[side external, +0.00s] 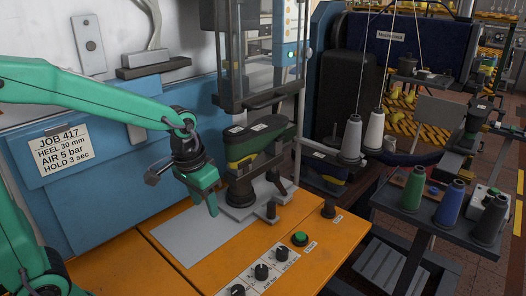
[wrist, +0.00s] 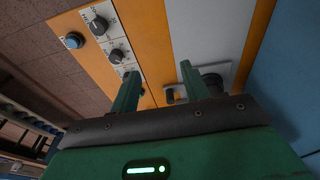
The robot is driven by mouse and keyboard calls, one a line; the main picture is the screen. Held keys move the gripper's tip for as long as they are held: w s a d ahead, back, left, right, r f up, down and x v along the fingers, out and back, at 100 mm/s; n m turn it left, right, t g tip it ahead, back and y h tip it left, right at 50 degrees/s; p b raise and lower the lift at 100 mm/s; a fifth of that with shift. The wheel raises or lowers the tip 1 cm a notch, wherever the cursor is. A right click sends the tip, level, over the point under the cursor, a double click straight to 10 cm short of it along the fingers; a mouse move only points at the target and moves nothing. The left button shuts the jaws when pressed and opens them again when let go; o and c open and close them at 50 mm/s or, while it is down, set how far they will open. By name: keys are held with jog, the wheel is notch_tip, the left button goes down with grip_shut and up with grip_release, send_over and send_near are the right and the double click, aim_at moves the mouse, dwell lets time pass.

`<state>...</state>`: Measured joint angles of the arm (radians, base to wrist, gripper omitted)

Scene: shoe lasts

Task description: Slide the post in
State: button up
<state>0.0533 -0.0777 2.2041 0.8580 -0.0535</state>
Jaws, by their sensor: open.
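My gripper (side external: 203,196) is open and empty, pointing down over the pale plate (side external: 190,243) on the orange bench. It stands left of a dark, green and yellow shoe last (side external: 258,143), which sits on a dark stand (side external: 240,190). In the wrist view, my two spread fingers (wrist: 158,88) show with a small dark post (wrist: 170,95) beyond the gap. I cannot tell whether either post is seated fully.
A control strip with several black knobs (side external: 261,271) and a green button (side external: 300,239) lies at the bench front. A clear guard (side external: 258,60) hangs above the last. A thread-cone stand (side external: 440,222) is at right.

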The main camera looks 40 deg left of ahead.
jog(key=shift+t, duration=0.5)
jog(key=shift+s+a+r, duration=0.15)
jog(key=shift+s+r, duration=0.65)
jog(key=shift+s+a+r, duration=0.15)
jog(key=shift+s+r, duration=0.6)
jog(key=s+a+r+t, duration=0.1)
jog(key=s+r, duration=0.3)
jog(key=s, duration=0.4)
jog(key=shift+s+t, duration=0.15)
jog(key=shift+t, duration=0.75)
jog(key=shift+a, duration=0.1)
jog(key=shift+c, duration=0.5)
